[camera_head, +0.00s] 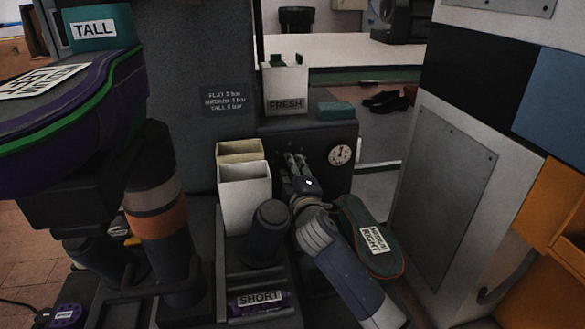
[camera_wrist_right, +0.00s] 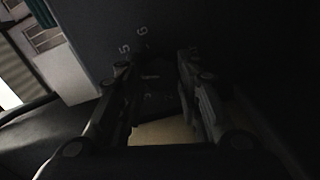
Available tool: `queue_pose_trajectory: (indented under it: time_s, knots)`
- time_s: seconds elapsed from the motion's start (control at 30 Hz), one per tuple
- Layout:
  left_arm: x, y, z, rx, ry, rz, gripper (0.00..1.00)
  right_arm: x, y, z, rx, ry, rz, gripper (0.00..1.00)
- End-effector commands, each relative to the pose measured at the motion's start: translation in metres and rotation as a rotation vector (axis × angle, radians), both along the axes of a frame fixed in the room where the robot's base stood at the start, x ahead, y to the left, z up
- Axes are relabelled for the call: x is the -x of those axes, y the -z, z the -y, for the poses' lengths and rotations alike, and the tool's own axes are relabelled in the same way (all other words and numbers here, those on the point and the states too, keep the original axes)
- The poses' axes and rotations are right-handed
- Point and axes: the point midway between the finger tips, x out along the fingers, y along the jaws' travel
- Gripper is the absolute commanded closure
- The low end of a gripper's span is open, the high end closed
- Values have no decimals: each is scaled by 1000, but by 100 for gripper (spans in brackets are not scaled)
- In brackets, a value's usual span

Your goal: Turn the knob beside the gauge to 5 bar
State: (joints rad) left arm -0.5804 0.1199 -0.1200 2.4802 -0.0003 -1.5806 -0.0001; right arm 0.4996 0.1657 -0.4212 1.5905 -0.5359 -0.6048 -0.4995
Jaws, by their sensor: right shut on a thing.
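The gauge (camera_head: 341,154) is a small round white dial on the dark front panel of the machine. Its needle is too small to read. My right gripper (camera_head: 296,163) reaches up to the panel just left of the gauge and covers the knob in the head view. In the right wrist view, my right gripper's fingers (camera_wrist_right: 160,85) stand on both sides of the dark knob (camera_wrist_right: 158,82) and are shut on it. Printed numbers 5 and 6 (camera_wrist_right: 132,40) show on the panel beside it. The knob's pointer is too dark to make out. My left gripper is not in view.
A dark sign (camera_head: 226,100) lists bar values for flat, medium and tall. A white bin marked FRESH (camera_head: 286,88) stands above the panel. Pale open boxes (camera_head: 243,190) stand left of my right gripper. A sole labelled RIGHT (camera_head: 368,235) lies close beside my right forearm.

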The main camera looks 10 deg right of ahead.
Motion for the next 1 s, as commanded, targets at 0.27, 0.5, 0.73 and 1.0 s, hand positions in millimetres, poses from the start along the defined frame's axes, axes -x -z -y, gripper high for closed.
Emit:
queue_pose_trajectory:
  time_s: [0.27, 0.5, 0.73, 1.0]
  knots:
    - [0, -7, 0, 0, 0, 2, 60, 0, 1, 0, -230, 1, -4, 92]
    - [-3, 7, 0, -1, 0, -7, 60, 0, 1, 0, -359, 2, -2, 92]
    - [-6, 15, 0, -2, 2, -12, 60, 0, 2, 0, -419, 2, -3, 92]
    - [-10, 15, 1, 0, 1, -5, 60, 0, 2, 0, -433, 2, -3, 92]
